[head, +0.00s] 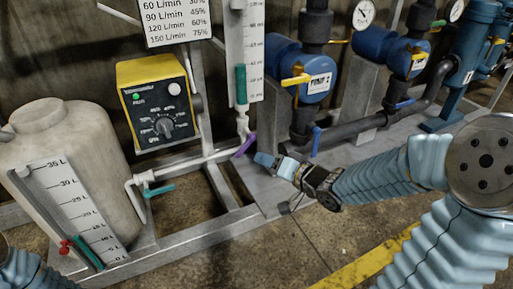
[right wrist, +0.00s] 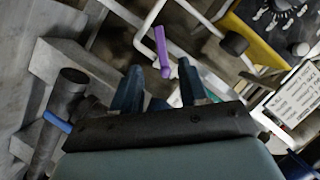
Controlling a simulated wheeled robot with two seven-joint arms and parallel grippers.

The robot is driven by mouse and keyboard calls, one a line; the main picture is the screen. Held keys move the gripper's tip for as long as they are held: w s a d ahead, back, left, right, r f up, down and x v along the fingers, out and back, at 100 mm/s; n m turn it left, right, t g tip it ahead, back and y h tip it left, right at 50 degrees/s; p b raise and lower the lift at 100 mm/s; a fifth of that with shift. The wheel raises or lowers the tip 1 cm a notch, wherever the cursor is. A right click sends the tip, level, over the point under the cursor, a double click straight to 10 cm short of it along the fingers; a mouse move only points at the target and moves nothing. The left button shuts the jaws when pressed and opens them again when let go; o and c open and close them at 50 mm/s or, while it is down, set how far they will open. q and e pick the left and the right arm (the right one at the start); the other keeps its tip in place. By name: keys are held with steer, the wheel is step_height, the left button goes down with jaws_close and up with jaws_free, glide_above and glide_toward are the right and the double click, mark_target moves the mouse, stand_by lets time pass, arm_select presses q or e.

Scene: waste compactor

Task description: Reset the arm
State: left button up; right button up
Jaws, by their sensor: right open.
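My right arm reaches in from the right in the head view, in a pale blue ribbed sleeve. Its gripper (head: 277,165) is near the purple valve handle (head: 245,145), to the right of it and apart from it in the picture. In the right wrist view the two dark blue fingers (right wrist: 160,85) are spread with a gap between them. The purple handle (right wrist: 161,48) shows beyond the fingertips, near the gap, and nothing is seen held. Of my left arm, only a bit of ribbed sleeve shows at the lower left of the head view; its gripper is out of view.
A white tank (head: 95,150) with a level scale stands at left. A yellow control box (head: 158,103) with a dial is behind it. Blue pumps (head: 300,72) and dark pipes fill the back right. A grey metal frame (head: 225,188) runs below. Open floor (head: 300,245) lies in front.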

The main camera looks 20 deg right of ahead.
steer(key=s+a+f+n+g, duration=0.1)
steer(key=s+a+f+g, duration=0.2)
steer(key=f, duration=0.6)
steer(key=s+a+f+g, duration=0.2)
steer(key=a+f+g, duration=0.15)
steer(key=f, duration=0.65)
steer(key=s+a+f+n+g, duration=0.1)
steer(key=s+a+f+g, duration=0.2)
steer(key=f, duration=0.6)
steer(key=s+a+f+n+g, duration=0.2)
steer(key=s+a+f+g, duration=0.25)
steer(key=s+f, duration=0.35)
step_height(320, 180, up, 12)
steer(key=s+a+p, duration=0.1)
steer(key=p, duration=1.1)
steer(key=shift+t, duration=0.4)
stand_by(2.3)
